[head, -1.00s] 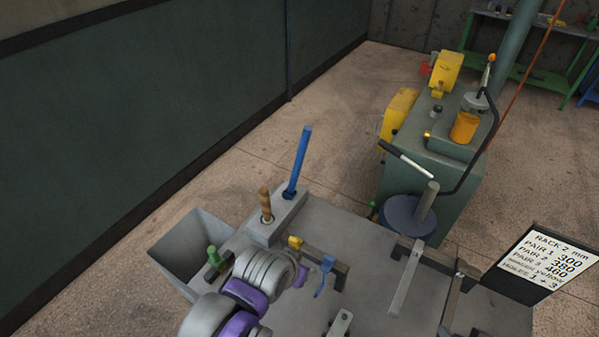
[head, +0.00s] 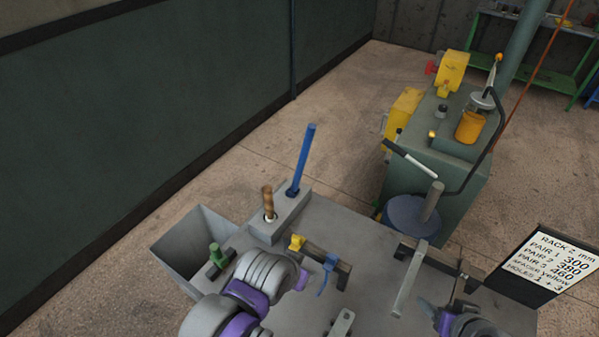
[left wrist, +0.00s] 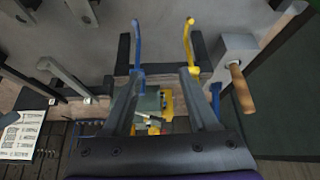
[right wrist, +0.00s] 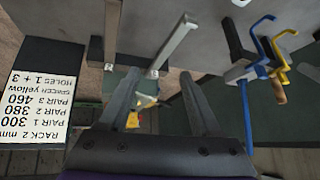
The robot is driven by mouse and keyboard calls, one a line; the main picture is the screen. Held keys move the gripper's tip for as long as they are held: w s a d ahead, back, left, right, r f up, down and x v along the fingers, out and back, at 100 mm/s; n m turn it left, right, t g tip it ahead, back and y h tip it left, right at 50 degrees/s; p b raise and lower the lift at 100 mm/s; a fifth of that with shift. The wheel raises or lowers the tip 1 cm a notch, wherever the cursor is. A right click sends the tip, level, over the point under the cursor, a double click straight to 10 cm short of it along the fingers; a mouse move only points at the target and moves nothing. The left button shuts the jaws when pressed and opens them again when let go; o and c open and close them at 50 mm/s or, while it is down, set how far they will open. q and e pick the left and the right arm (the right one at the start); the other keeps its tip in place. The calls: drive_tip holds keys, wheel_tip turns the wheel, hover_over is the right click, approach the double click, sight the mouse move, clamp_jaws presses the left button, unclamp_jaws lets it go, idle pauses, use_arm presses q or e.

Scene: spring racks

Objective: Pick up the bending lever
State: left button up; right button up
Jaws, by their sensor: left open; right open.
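A tall blue bar (head: 303,160), perhaps the bending lever, leans upright in a grey block (head: 292,214). A wooden-handled tool (head: 268,198) stands in the same block. In the left wrist view the block (left wrist: 234,48), wooden handle (left wrist: 241,90) and blue bar (left wrist: 215,98) are right of my left gripper (left wrist: 162,75), which is open and empty. In the head view my left arm hides most of that gripper. My right gripper (head: 428,306) is open over the table's right part; its parted, empty fingers show in the right wrist view (right wrist: 159,75).
Blue (head: 327,276) and yellow (head: 297,242) hooks sit at a dark bar (head: 328,258). A grey upright bar (head: 409,280) stands to the right. A grey bin (head: 190,243) is at the table's left. A green machine (head: 428,168) stands behind; a sign (head: 555,262) is at right.

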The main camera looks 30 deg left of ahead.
drive_tip(key=w+a+r+n+t+y+b, duration=0.1)
drive_tip(key=w+a+n+y, duration=0.2)
drive_tip(key=a, duration=0.5)
drive_tip(key=w+a+r+n+y+b, duration=0.1)
drive_tip(key=w+a+y, duration=0.2)
drive_tip(key=w+a, duration=0.35)
drive_tip(key=w+a+r+n+t+y+b, duration=0.1)
drive_tip(key=w+a+n+y+b, duration=0.15)
drive_tip(key=a, duration=0.65)
drive_tip(key=t+y+b, duration=0.1)
drive_tip(key=t+y, duration=0.1)
drive_tip(key=y, duration=0.1)
approach(303, 165)
drive_tip(key=shift+n, duration=0.25)
drive_tip(key=x, duration=0.6)
drive_tip(key=shift+a+f, duration=0.2)
drive_tip(key=shift+f, duration=0.1)
drive_tip(key=p+x, duration=0.1)
drive_tip(key=x, duration=0.4)
drive_tip(key=shift+w+r, duration=0.15)
drive_tip(key=shift+w, duration=0.1)
use_arm(q)
drive_tip(key=s+f, duration=0.4)
drive_tip(key=f, duration=0.3)
drive_tip(key=shift+f+g, duration=0.4)
use_arm(e)
drive_tip(key=shift+s, duration=0.1)
drive_tip(key=shift+c, duration=0.8)
clamp_jaws()
drive_tip(key=shift+r, duration=0.1)
